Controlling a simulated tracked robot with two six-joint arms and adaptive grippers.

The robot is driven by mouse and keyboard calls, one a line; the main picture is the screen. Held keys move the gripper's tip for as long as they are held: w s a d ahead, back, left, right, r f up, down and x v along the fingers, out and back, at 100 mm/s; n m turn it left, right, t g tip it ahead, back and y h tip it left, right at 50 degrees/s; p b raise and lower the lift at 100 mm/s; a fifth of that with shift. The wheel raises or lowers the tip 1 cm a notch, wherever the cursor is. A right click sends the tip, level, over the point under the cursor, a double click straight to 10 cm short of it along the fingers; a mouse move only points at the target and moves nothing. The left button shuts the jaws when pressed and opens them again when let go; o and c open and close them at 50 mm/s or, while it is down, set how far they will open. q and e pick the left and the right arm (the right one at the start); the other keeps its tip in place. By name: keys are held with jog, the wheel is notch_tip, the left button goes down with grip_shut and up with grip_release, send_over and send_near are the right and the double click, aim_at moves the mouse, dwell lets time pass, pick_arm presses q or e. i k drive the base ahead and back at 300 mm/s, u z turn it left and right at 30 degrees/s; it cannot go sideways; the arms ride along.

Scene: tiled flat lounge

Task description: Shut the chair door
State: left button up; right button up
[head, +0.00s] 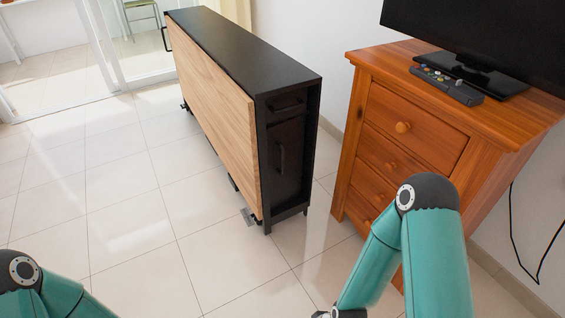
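A black cabinet (245,48) with a light wood side panel (212,100) stands on the tiles in the middle of the head view. Its near end has a drawer front (287,104) with a dark handle and, below it, a dark door (287,150) with an upright handle. The door looks flush with the frame; I cannot tell if it is fully shut. No chair stands in the near part of the room. My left arm shows at the bottom left and my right arm at the bottom right, apart from the cabinet.
A wooden chest of drawers (412,125) stands to the right, with a television (490,40) and a remote (447,84) on top. A black cable hangs by the wall. The tiled floor (120,200) at left is clear.

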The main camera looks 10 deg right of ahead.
aim_at(285, 139)
jog(key=u, duration=0.25)
jog(key=i, duration=0.9)
jog(key=z, duration=0.4)
